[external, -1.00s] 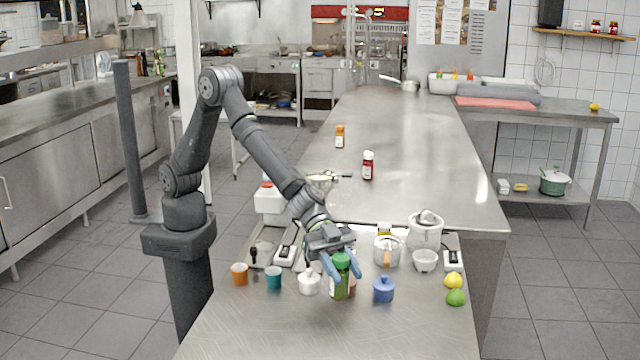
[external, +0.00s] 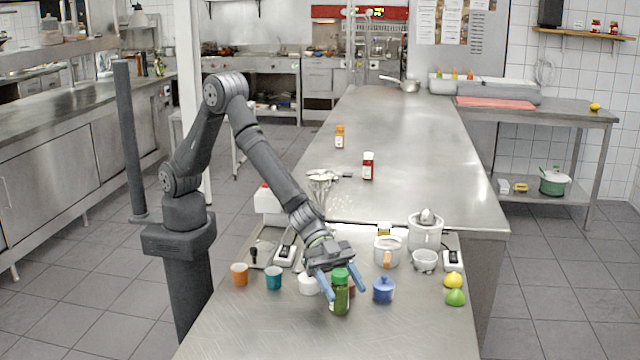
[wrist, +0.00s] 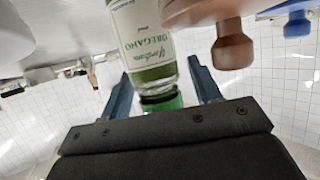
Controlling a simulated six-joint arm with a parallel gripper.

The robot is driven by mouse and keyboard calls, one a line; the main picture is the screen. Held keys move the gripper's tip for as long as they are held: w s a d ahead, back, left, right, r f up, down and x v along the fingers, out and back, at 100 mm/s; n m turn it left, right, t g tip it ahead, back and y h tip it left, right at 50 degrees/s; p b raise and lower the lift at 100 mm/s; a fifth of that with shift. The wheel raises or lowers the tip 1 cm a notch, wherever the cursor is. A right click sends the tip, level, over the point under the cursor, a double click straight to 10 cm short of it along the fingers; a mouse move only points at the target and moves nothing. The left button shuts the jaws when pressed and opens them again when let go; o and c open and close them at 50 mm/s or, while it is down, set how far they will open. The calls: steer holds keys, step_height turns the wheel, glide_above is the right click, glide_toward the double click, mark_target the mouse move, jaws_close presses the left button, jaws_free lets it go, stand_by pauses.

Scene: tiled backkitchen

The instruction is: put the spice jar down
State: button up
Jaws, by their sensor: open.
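The spice jar (external: 340,299) is a clear jar of green herb with a green cap. It stands upright on the steel counter's (external: 260,325) near part. In the wrist view the jar (wrist: 145,38) shows a white label reading OREGANO, and its cap (wrist: 160,103) lies between the fingers. My gripper (external: 346,292) is open, with one blue finger on each side of the jar's upper part and gaps to the cap. The jar's underside is not visible.
A white lidded pot (external: 308,284) is close on the jar's left and a blue pot (external: 384,290) on its right. A brown item (wrist: 232,46) is close behind the jar. Teal (external: 273,278) and orange (external: 239,274) cups stand farther left. The counter in front is clear.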

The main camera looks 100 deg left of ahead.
steer(key=shift+r, duration=0.1)
steer(key=shift+s+a+r, duration=0.1)
steer(key=shift+a+r, duration=0.05)
steer(key=v, duration=1.1)
steer(key=shift+s+a, duration=0.25)
steer(key=shift+s, duration=0.05)
steer(key=shift+w+d, duration=0.1)
steer(key=x, duration=1.2)
steer(key=shift+r, duration=0.55)
